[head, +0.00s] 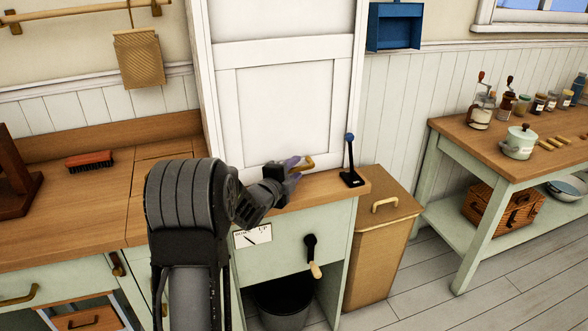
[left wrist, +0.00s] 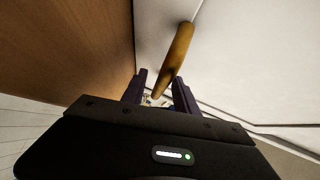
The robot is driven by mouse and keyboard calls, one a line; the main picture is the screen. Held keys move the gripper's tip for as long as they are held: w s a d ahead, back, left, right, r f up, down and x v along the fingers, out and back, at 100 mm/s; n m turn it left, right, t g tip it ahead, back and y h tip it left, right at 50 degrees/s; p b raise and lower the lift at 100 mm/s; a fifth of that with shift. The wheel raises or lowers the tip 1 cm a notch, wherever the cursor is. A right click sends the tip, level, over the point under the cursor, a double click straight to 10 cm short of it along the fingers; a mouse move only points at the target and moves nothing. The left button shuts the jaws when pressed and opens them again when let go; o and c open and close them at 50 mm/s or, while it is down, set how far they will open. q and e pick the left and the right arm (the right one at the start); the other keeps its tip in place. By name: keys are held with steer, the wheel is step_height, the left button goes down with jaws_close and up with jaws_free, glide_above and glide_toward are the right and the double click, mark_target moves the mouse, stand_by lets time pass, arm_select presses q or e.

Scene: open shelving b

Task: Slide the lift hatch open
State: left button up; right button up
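The lift hatch is a white panelled board (head: 285,105) in a white frame, with its lower edge down at the wooden counter. A brass-coloured handle (head: 304,163) sits low on it; the handle also shows in the left wrist view (left wrist: 178,55). My left gripper (head: 291,167) is at the handle. In the left wrist view its two dark fingers (left wrist: 160,92) are apart, with the handle's near end between them and a gap showing. Part of the handle is hidden by the gripper in the head view. My right gripper is not in view.
A lever with a blue knob (head: 350,160) stands on the counter right of the hatch. Below are a crank (head: 311,255) and a dark bucket (head: 284,303). A tan bin (head: 378,240) stands to the right. A red brush (head: 90,160) lies on the left counter.

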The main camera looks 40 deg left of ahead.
arm_select(q)
steer(key=shift+c, duration=0.6)
jaws_close()
stand_by(0.8)
